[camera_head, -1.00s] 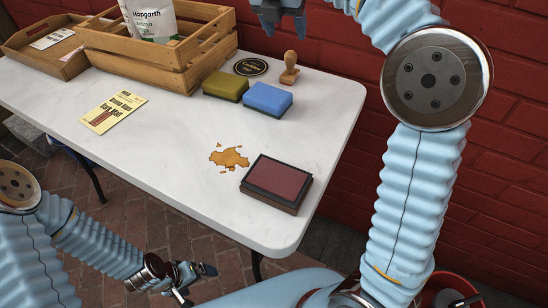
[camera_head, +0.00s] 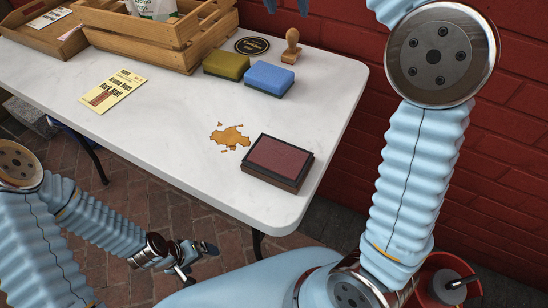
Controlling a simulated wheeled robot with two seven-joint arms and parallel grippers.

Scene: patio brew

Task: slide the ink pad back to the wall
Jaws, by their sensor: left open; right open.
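The ink pad (camera_head: 277,162), dark-cased with a dull red top, lies flat on the white table (camera_head: 170,130) near its front right corner. A brown spill (camera_head: 230,137) is just left of it. The red brick wall (camera_head: 345,35) runs behind the table and along its right side. My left gripper (camera_head: 200,262) is open and empty, low in front of the table. My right gripper (camera_head: 286,4) is cut off by the top edge, above the far end of the table, well away from the pad. Only its lower tips show.
An olive sponge (camera_head: 226,64), a blue sponge (camera_head: 269,79), a wooden stamp (camera_head: 291,46) and a round black coaster (camera_head: 252,45) stand between the pad and the far edge. A wooden crate (camera_head: 150,49) and a yellow card (camera_head: 113,91) are left. A red bucket (camera_head: 437,294) is lower right.

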